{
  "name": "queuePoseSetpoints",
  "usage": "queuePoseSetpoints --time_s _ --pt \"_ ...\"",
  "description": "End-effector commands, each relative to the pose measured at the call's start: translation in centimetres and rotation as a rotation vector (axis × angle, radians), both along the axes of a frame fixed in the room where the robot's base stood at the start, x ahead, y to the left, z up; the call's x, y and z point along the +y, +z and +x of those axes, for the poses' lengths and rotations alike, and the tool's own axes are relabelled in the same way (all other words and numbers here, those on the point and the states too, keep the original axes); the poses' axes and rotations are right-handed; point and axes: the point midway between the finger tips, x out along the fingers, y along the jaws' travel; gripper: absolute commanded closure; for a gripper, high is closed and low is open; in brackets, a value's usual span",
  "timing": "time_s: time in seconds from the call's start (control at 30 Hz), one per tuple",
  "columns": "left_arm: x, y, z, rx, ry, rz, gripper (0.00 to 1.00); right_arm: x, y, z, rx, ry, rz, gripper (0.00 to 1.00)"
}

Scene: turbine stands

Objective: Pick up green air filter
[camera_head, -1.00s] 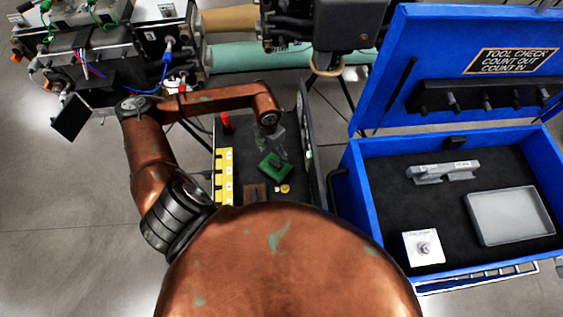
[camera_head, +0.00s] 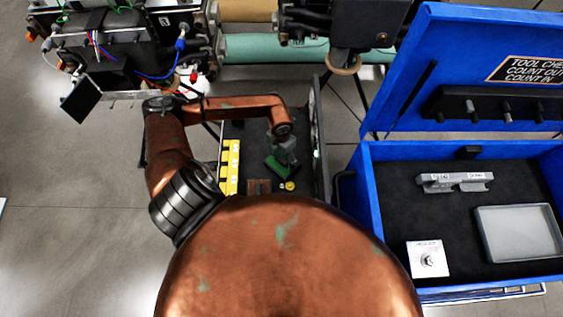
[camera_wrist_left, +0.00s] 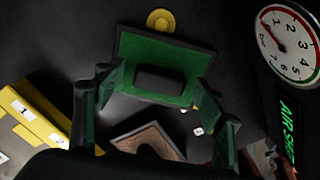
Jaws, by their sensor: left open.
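The green air filter (camera_wrist_left: 190,58) is a flat green rectangle with a dark block in its middle; it lies in the dark tray in the left wrist view. In the head view the filter (camera_head: 275,171) is partly covered by my left gripper (camera_head: 283,158). In the left wrist view my left gripper (camera_wrist_left: 158,84) is open, with one finger on each side of the filter's near part and the dark block between them. I cannot tell whether the fingers touch it. My right gripper is not in view.
A yellow numbered block (camera_head: 229,166), a brown piece (camera_head: 258,186) and a small yellow disc (camera_head: 290,186) are close to the filter. A panel with a dial gauge (camera_wrist_left: 287,43) stands at the right. The open blue toolbox (camera_head: 372,215) is further right.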

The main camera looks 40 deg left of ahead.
Motion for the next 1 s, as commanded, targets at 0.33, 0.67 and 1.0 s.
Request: queuePoseSetpoints --time_s 0.33,0.67,1.0 --pt "0.07 -0.49 -0.06 0.001 0.001 0.001 0.4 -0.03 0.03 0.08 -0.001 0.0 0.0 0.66" --pt "0.06 -0.47 -0.06 0.001 0.001 0.001 0.63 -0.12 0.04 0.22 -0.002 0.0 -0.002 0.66" --pt "0.04 -0.49 -0.08 0.001 0.001 0.001 0.86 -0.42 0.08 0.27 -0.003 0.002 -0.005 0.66"
